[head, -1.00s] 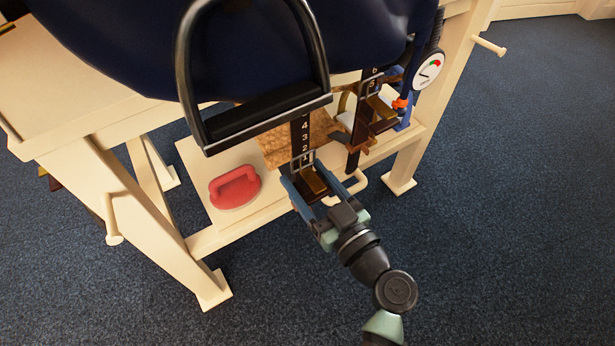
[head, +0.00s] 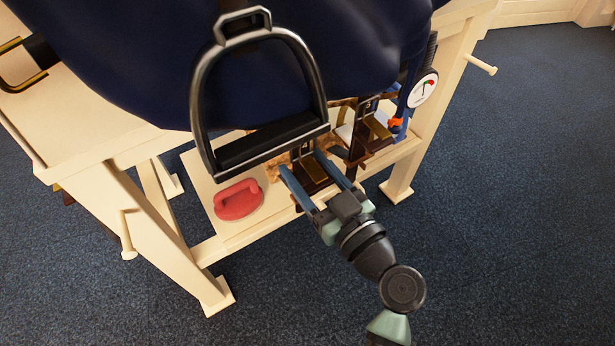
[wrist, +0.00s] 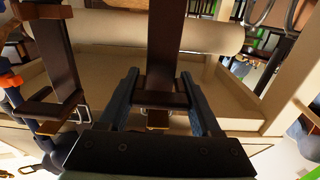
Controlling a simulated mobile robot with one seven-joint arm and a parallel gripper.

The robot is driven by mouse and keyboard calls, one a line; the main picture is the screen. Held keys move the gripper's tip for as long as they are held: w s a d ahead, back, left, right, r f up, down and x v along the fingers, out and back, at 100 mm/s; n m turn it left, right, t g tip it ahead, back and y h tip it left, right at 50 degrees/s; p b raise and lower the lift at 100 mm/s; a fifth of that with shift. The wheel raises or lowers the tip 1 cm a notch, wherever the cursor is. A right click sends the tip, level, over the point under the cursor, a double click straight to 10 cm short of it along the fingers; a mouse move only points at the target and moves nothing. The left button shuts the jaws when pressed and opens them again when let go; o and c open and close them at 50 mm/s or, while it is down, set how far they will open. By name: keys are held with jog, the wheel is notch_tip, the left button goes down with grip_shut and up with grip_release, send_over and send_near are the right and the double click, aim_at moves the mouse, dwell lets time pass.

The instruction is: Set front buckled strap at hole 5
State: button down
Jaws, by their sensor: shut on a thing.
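My gripper (head: 303,163) has its blue fingers on either side of a dark brown buckled strap (head: 297,186), just below the stirrup. A brass tab (head: 313,169) shows between the fingers, and the numbers are hidden. In the wrist view, this strap (wrist: 165,45) runs down between the fingers to a brown cross piece and buckle, and the gripper is shut on its lower part. A second buckled strap (head: 357,152) hangs to the right and shows at the left of the wrist view (wrist: 52,60). I cannot read which hole either sits at.
A black stirrup (head: 262,148) hangs close in front, covering the held strap's top. The dark blue saddle (head: 150,60) rests above a cream stand (head: 150,215). A round gauge (head: 423,89) hangs at right. A red handled pad (head: 238,201) lies on the lower shelf. The carpet is clear.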

aim_at(304, 153)
notch_tip(304, 153, up, 3)
jog(key=shift+r+p, duration=0.2)
jog(key=shift+p, duration=0.15)
jog(key=shift+c, duration=0.4)
grip_release()
jog(key=shift+f, duration=0.1)
jog(key=shift+s, duration=0.1)
jog(key=p+v, duration=0.3)
jog(key=v, duration=1)
